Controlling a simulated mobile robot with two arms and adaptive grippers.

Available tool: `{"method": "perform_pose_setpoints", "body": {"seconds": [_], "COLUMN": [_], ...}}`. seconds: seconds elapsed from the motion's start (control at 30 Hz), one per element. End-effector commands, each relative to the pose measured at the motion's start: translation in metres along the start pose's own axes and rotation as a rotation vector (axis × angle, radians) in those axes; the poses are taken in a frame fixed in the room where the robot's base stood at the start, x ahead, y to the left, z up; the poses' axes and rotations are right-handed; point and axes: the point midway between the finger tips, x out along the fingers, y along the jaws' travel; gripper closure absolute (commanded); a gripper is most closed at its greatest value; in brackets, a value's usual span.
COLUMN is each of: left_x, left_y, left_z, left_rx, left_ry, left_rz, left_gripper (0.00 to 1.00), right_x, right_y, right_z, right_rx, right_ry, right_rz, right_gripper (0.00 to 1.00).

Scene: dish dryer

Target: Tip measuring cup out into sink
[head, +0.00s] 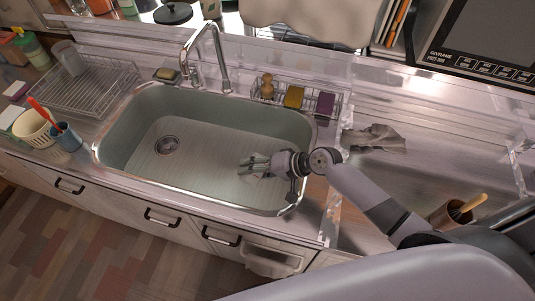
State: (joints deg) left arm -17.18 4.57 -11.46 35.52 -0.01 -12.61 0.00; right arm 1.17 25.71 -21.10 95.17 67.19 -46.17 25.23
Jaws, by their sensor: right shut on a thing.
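The sink (140,125) is a wide steel basin with a drain at its left; its floor looks bare apart from the area by my right gripper. My right gripper (262,166) comes in from the right over the sink's right part and is shut on a small, pale, see-through thing, which looks like the measuring cup (252,174). The cup seems tilted inside the basin's outline. It is small and partly hidden by the fingers, so its contents and exact height cannot be told. My left gripper is not in view.
A tall faucet (222,62) stands behind the sink. A wire caddy (308,112) with sponges and a brush is at the back right. A dish rack (95,92) and a cup with red-handled utensils (67,137) stand left. A grey cloth (375,138) lies right.

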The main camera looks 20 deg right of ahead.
Motion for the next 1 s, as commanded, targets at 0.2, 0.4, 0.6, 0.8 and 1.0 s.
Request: {"method": "perform_pose_setpoints", "body": {"seconds": [0.2,0.4,0.6,0.8,1.0], "left_x": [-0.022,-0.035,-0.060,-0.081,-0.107], "left_y": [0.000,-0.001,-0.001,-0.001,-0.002], "left_z": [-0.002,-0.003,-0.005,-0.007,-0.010], "left_rx": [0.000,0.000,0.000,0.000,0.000], "left_ry": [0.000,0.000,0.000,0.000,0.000], "left_rz": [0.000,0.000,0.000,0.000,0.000], "left_gripper": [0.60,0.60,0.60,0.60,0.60], "right_x": [0.005,0.011,0.008,0.007,-0.002], "right_y": [0.006,0.015,0.008,0.000,-0.019], "right_z": [0.004,0.004,0.005,0.014,0.020], "right_rx": [-0.169,-0.308,-0.433,-0.543,-0.652], "right_ry": [0.105,0.195,0.275,0.346,0.417], "right_rz": [0.072,0.131,0.183,0.229,0.274], "right_gripper": [0.84,0.84,0.84,0.84,0.84]}}
